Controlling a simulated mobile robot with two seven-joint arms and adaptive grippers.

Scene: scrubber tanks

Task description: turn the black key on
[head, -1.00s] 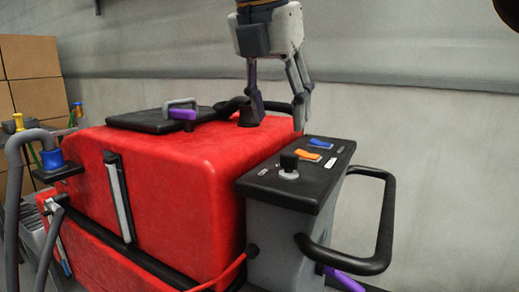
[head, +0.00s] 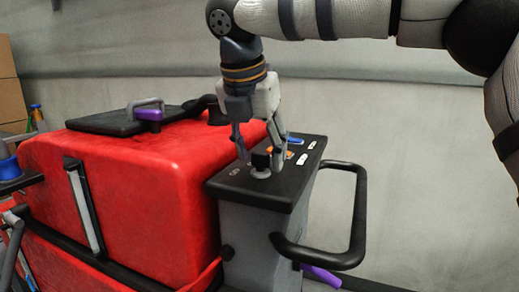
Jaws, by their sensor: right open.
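The black key (head: 261,160) stands on a pale round base on the black top of the control panel (head: 240,186). My right gripper (head: 260,161) points down over the panel. Its jaws are open, with one finger left of the key and the other right of it. The fingertips are about level with the key; I cannot tell whether they touch it. My left gripper is not in view.
Orange (head: 288,155) and blue (head: 295,140) switches sit just behind and right of the key. A black loop handle (head: 360,215) sticks out to the right. The red tank (head: 150,190) lies left, carrying a black lid (head: 120,118) with a purple-marked handle.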

